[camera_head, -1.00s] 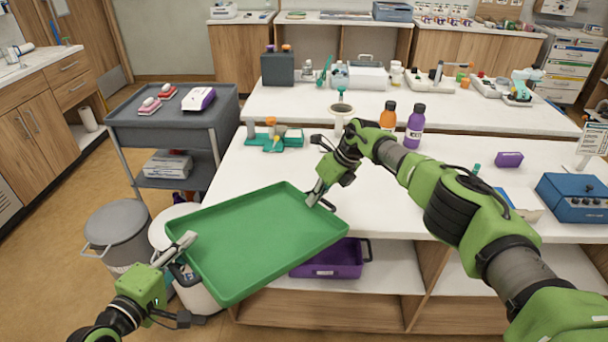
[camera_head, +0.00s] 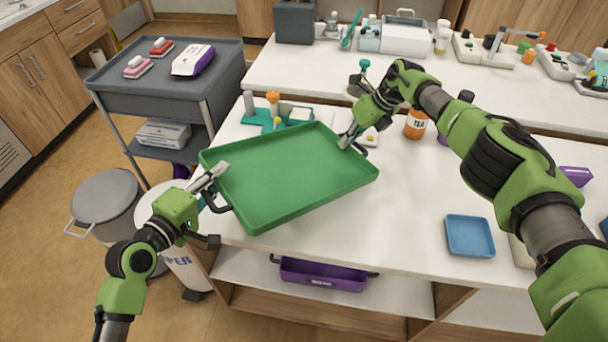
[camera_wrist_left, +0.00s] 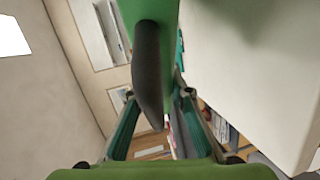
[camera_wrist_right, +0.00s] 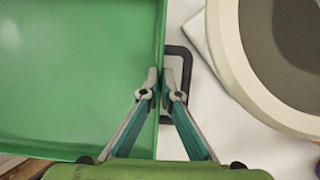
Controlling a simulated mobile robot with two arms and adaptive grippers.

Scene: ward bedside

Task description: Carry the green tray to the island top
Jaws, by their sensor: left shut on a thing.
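The green tray (camera_head: 290,178) is empty and held between my two grippers. It is over the front left part of the white island top (camera_head: 405,222), with its left end reaching past the island's edge. I cannot tell whether its underside touches the top. My left gripper (camera_head: 217,174) is shut on the tray's left black handle, which shows between the fingers in the left wrist view (camera_wrist_left: 148,75). My right gripper (camera_head: 350,137) is shut at the tray's right side, its fingers astride the rim by the black handle in the right wrist view (camera_wrist_right: 180,112).
A teal rack (camera_head: 262,118) stands just behind the tray. An orange bottle (camera_head: 416,126) is near my right arm, and a small blue tray (camera_head: 470,236) lies at right. A purple tray (camera_head: 322,274) sits on the shelf below. A grey cart (camera_head: 190,100) and a bin (camera_head: 105,200) stand left.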

